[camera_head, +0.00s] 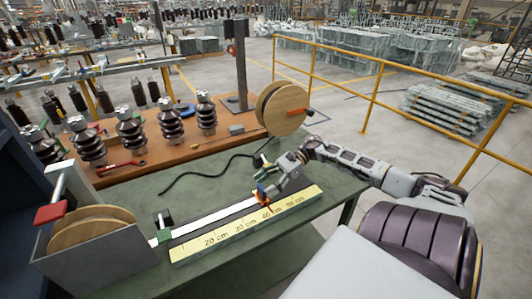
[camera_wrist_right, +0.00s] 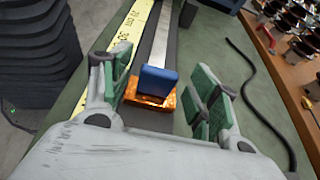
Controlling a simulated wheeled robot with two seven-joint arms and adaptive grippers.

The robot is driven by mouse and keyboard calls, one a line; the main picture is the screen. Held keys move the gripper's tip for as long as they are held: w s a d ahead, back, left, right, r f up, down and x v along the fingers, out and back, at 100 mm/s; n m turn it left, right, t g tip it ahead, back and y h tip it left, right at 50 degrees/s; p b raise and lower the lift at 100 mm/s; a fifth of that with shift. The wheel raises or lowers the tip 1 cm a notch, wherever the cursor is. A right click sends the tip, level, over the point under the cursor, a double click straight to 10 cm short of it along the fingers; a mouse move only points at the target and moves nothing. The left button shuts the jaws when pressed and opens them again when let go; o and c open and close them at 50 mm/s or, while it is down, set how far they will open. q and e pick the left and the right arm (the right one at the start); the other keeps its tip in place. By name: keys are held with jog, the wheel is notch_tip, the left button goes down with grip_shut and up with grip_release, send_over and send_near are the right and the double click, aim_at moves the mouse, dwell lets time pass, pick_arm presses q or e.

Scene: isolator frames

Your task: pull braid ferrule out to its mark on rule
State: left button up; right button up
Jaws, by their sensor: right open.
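The orange ferrule (camera_head: 262,197) is at the far end of the flat pale braid (camera_head: 212,217), beside the yellow rule (camera_head: 245,231) near its 40 cm figure. In the right wrist view the ferrule (camera_wrist_right: 152,101) carries a blue upright tab (camera_wrist_right: 157,81). My right gripper (camera_head: 268,178) is over the ferrule. In its wrist view the open green-padded jaws (camera_wrist_right: 163,82) stand either side of the ferrule and tab, with a gap on both sides. The braid runs back to a grey box (camera_head: 100,262) holding a wooden reel (camera_head: 92,222). My left gripper is not in view.
A green clamp-like piece (camera_head: 163,228) stands on the braid near the box. A black cable (camera_head: 205,175) lies on the green bench (camera_head: 310,218) behind. Dark ribbed insulators (camera_head: 131,130) and a wooden spool (camera_head: 283,108) stand on the brown table beyond.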

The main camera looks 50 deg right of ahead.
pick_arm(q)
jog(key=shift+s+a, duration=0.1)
pick_arm(e)
jog(key=v, duration=1.2)
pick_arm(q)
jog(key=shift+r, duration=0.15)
pick_arm(e)
jog(key=shift+a+r, duration=0.1)
pick_arm(q)
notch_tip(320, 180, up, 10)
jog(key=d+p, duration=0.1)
jog(key=p, duration=0.9)
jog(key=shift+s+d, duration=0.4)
pick_arm(e)
notch_tip(320, 180, up, 10)
